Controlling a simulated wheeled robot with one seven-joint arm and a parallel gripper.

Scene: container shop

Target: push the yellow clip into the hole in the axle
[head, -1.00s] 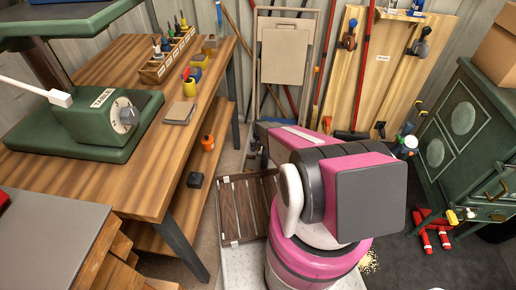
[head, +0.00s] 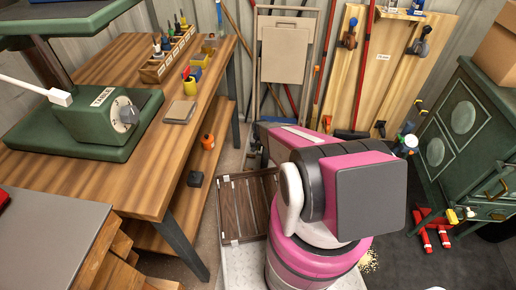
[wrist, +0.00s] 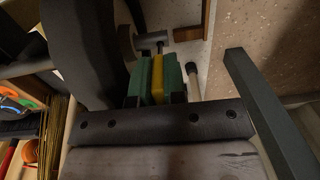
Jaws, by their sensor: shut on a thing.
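In the wrist view, my gripper (wrist: 157,84) has green finger pads that are shut on the yellow clip (wrist: 157,66). The clip shows as a yellow strip between the pads, its far end pointing to the top of the picture. Just beyond that end is a short grey metal shaft (wrist: 150,40), which looks like the axle, beside a dark wheel-like part (wrist: 84,50). The hole is not visible, and I cannot tell whether the clip touches the axle. In the head view my arm hides the gripper's work area.
A grey bar (wrist: 262,105) runs close on the right in the wrist view. Several colourful items (wrist: 28,150) lie at lower left. In the head view, a wooden workbench (head: 75,175) stands left and a green cabinet (head: 470,145) right. Red stands (head: 432,230) are on the floor.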

